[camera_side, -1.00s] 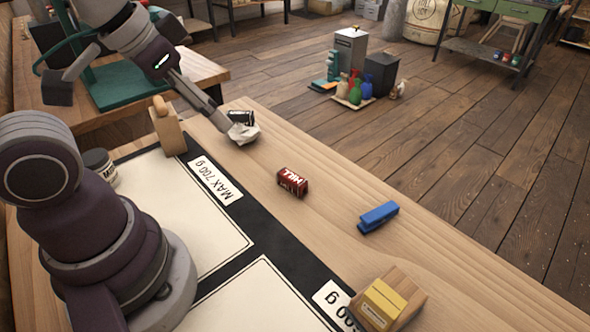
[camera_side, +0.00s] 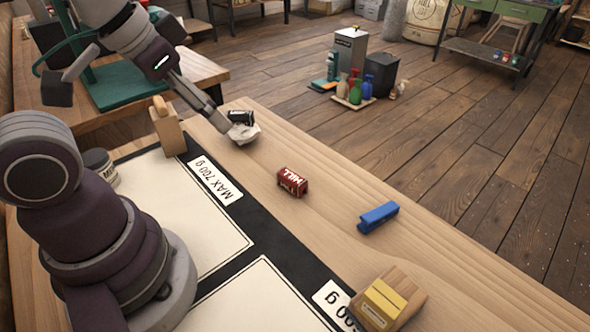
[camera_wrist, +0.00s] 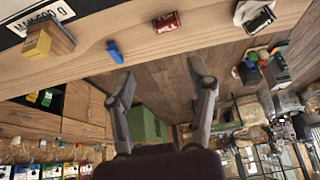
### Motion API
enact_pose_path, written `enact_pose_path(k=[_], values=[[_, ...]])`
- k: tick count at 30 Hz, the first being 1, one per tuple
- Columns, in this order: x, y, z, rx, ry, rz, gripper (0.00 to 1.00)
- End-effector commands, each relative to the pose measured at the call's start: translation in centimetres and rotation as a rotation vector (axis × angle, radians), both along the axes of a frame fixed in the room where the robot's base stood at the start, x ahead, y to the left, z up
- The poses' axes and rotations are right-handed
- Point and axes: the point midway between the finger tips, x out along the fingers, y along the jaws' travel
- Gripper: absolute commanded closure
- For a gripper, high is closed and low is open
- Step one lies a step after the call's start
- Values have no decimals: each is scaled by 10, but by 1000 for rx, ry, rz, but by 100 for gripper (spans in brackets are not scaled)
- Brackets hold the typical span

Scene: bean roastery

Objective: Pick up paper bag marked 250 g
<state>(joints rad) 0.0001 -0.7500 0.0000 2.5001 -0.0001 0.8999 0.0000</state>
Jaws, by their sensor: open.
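A crumpled white thing (camera_side: 243,133), possibly the paper bag, is on the wooden bench near its far edge. A dark box-like thing (camera_side: 240,117) is right against it. No 250 g marking is legible. In the wrist view the white thing (camera_wrist: 247,12) is at the top right, with the dark thing (camera_wrist: 261,20) beside it. My gripper (camera_wrist: 160,74) is open, with nothing between its fingers, and the white thing is outside them. In the side view my gripper (camera_side: 213,113) overlaps the left of the white thing; I cannot tell whether they touch.
A wooden piece with a knob (camera_side: 166,127) stands left of my gripper. Bare wood lies between the red box and the white thing.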

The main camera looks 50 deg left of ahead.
Motion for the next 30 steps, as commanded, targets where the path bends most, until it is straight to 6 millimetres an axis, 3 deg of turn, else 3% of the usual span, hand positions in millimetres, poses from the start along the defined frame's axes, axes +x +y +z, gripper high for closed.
enact_pose_path(k=[1,6,14,17,20,23,27,30], values=[[0,0,0,0,0,0,35],[0,0,0,0,0,0,15],[0,0,0,0,0,2,15],[10,13,2,-15,15,102,15],[33,57,2,-50,45,384,15],[48,122,-7,-78,66,734,15],[39,205,-32,-82,79,1135,15],[25,241,-46,-74,83,1303,15]])
